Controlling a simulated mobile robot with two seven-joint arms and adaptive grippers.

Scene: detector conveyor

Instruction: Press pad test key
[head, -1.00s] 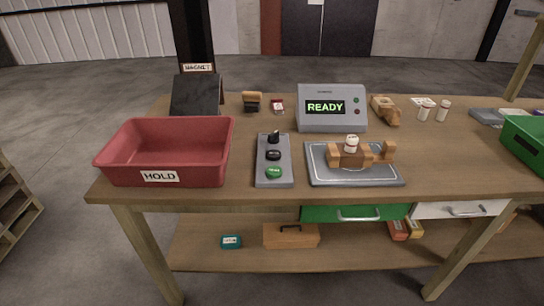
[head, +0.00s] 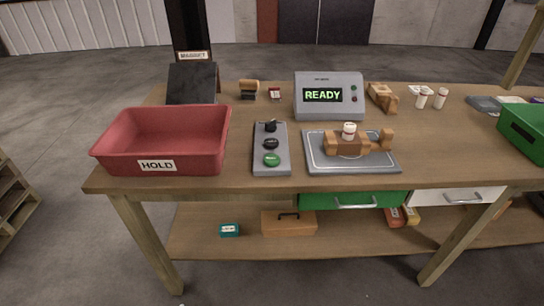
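A grey key panel (head: 284,155) lies on the workbench, left of the pad. It carries a green key (head: 271,160) at the front, a dark key (head: 271,144) in the middle and a black knob or switch (head: 270,126) at the back. The grey pad (head: 382,165) is to its right, with a wooden block piece and a white-capped bottle (head: 348,130) on it. Behind the pad, a grey detector box (head: 312,79) shows READY in green on its display (head: 323,95). Key lettering is too small to read. Neither gripper is in view.
A red HOLD bin (head: 195,162) stands left of the panel. A dark sloped stand (head: 192,83) is behind it. A wooden piece (head: 382,97), small bottles (head: 422,98) and a green bin (head: 524,134) are to the right. The workbench's front edge is clear.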

